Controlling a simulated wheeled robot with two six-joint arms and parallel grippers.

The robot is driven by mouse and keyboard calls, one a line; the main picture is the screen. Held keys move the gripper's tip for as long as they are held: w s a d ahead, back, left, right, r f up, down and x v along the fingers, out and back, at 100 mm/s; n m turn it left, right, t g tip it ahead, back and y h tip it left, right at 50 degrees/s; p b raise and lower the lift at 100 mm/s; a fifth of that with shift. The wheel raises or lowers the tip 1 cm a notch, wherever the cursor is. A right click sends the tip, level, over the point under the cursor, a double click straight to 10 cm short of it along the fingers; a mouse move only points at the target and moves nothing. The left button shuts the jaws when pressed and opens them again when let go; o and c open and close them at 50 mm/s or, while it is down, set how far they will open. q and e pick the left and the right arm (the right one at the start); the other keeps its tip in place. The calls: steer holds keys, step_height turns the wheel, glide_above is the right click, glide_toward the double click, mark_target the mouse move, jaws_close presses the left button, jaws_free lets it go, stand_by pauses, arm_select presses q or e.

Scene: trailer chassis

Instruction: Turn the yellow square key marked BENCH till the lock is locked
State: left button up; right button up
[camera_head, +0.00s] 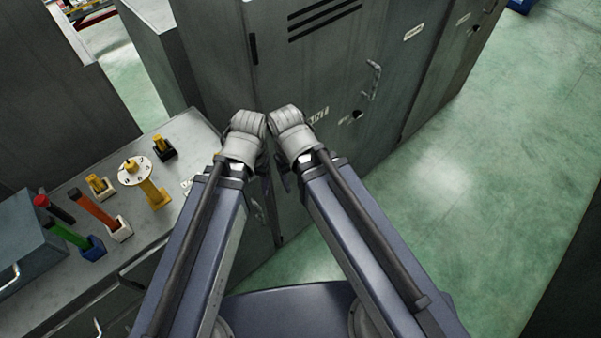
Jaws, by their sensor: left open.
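A yellow post (155,194) stands on the grey bench top at left. It carries a white disc (128,179) with dark marks around its face. A small yellow key-like piece (131,165) stands up from the middle of the disc. I cannot read the word BENCH on anything, nor tell whether the lock is locked. My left gripper (264,190) hangs below its wrist, right of the bench and apart from the yellow piece. It is open, its fingers mostly hidden. My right gripper (284,182) is close beside it, largely hidden behind its own arm.
Other yellow pieces sit in a white holder (106,192) and a black holder (167,155). An orange handle (92,208), a green handle (62,234) and a red-topped one (42,201) stand nearby. A grey cabinet (330,75) stands just ahead. Green floor (470,190) is free at right.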

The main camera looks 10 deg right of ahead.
step_height(320, 180, up, 2)
steer(key=shift+r+p, duration=0.25)
steer(key=shift+p, duration=0.75)
step_height(320, 180, down, 4)
steer(key=b, duration=0.4)
